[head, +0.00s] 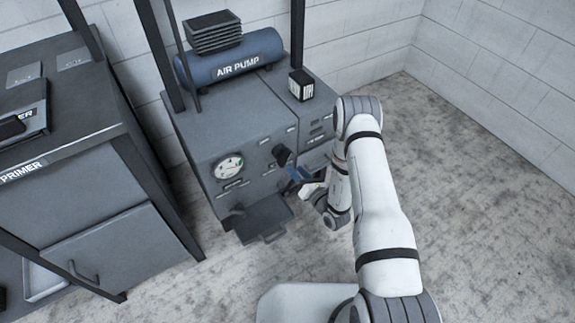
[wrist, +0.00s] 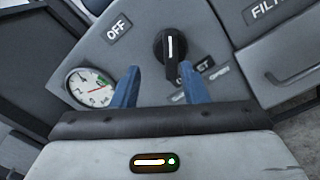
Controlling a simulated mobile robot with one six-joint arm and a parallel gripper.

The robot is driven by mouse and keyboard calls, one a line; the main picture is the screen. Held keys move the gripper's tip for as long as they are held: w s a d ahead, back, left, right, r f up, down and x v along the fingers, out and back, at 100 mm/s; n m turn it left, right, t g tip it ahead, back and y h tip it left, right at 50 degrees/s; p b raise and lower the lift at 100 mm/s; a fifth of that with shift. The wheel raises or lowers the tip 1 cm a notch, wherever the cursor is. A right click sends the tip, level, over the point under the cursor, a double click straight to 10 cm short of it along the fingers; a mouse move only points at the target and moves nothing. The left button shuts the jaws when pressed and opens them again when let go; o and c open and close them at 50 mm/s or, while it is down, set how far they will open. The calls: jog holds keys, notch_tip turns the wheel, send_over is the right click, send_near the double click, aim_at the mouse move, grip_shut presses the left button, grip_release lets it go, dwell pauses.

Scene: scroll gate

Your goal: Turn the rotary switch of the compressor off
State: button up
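The compressor is a grey cabinet (head: 225,135) with a blue tank labelled AIR PUMP (head: 240,62) on top. Its rotary switch (wrist: 172,50) is a black knob with a white line, which stands near upright in the wrist view. The switch also shows in the head view (head: 282,154). An OFF label (wrist: 118,28) is to the upper left of the knob, and another label, partly hidden, is below it. My gripper (wrist: 158,78) is open, its two blue fingers apart and short of the knob. The gripper also shows in the head view (head: 297,177), close in front of the panel.
A round gauge (wrist: 90,87) is left of the switch, also on the panel. A dark tray with a handle (head: 262,219) sticks out low at the front. A PRIMER cabinet (head: 75,190) stands at the left. The floor at the right is clear.

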aim_at(287, 160)
jog(key=shift+m+h, duration=0.3)
jog(key=x, duration=0.2)
jog(key=b+x, duration=0.1)
jog(key=x, duration=0.1)
jog(key=f+x, duration=0.1)
jog(key=x, duration=0.2)
jog(key=shift+w+d+f, duration=0.1)
jog(key=shift+w+d, duration=0.05)
jog(key=shift+w, duration=0.05)
jog(key=shift+c, duration=0.2)
